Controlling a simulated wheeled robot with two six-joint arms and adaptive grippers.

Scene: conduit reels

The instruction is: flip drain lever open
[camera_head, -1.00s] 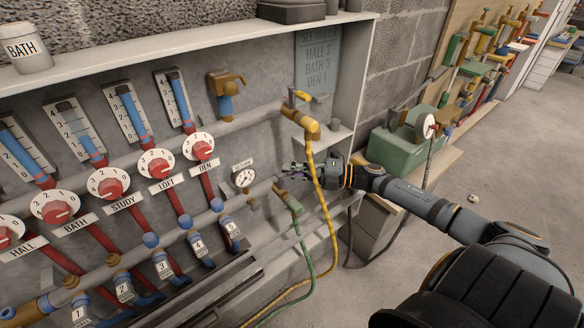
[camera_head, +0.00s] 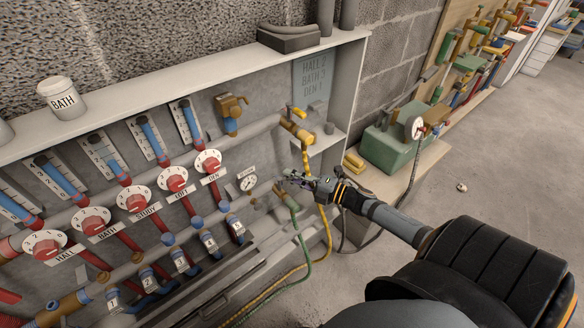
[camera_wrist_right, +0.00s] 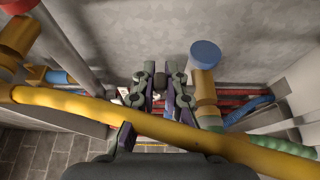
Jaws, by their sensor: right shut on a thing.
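My right gripper (camera_head: 289,181) reaches in from the right to the board, beside the gauge and just above the drain valve with the green hose (camera_head: 297,222). In the right wrist view my gripper (camera_wrist_right: 160,92) has its fingers closed around a small dark piece (camera_wrist_right: 160,80), which looks like the drain lever; the fingers hide most of it. A brass fitting with a blue cap (camera_wrist_right: 206,55) stands right of the fingers. The lever's angle cannot be told. My left gripper is not in view.
A yellow hose (camera_head: 307,165) hangs by my right gripper and crosses close in front of it in the wrist view (camera_wrist_right: 80,104). A round gauge (camera_head: 248,183) sits left of the gripper. Red dials and numbered valves fill the board. Open floor (camera_head: 480,160) lies to the right.

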